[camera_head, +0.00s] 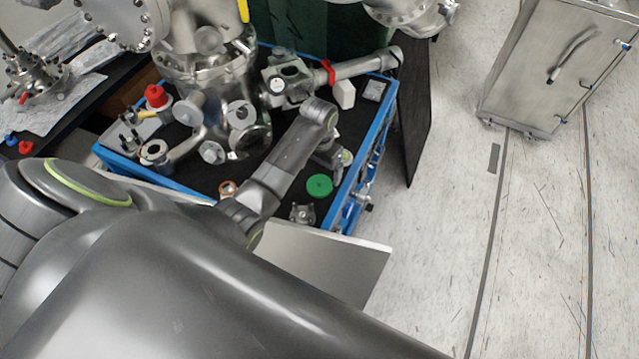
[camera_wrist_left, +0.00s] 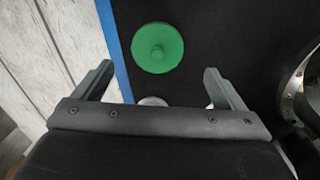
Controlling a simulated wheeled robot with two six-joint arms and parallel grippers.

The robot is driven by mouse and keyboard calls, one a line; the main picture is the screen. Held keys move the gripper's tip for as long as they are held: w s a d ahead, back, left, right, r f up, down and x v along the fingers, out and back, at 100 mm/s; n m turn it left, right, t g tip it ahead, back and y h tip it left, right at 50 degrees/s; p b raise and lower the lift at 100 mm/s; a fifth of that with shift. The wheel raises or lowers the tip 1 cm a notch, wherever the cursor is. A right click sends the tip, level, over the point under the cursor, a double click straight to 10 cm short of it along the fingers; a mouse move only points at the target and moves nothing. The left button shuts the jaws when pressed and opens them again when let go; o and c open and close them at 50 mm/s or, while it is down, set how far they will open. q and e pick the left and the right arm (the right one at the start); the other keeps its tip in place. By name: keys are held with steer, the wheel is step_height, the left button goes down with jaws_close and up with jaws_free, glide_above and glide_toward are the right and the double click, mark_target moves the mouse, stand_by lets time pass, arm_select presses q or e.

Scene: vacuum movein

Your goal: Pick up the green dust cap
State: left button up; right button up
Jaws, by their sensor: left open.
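The green dust cap (camera_head: 319,185) is a round disc lying on the black top of the blue-edged cart (camera_head: 384,92), near its right edge. In the left wrist view the cap (camera_wrist_left: 157,47) shows a small raised knob at its middle. My left gripper (camera_head: 332,158) points down over the cart close to the cap. In the wrist view its two fingers (camera_wrist_left: 158,80) are spread wide and empty. The cap lies just beyond the fingertips, between their lines, with no visible contact. My right gripper is not in view.
A metal vacuum chamber (camera_head: 205,75) stands on the cart with flanges and fittings around it. A small metal fitting (camera_head: 302,213) lies near the cap. A steel cabinet (camera_head: 550,65) stands at right; the floor between is clear.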

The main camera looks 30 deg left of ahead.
mark_target(320, 181)
arm_select(q)
steer(key=shift+f, duration=0.4)
steer(key=f, duration=0.2)
steer(key=f+p, duration=0.1)
steer(key=f, duration=0.1)
steer(key=shift+s+d, duration=0.1)
steer(key=shift+d, duration=0.1)
steer(key=shift+f, duration=0.4)
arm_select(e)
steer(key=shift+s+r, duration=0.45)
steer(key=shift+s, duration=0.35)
arm_select(q)
steer(key=c, duration=1.1)
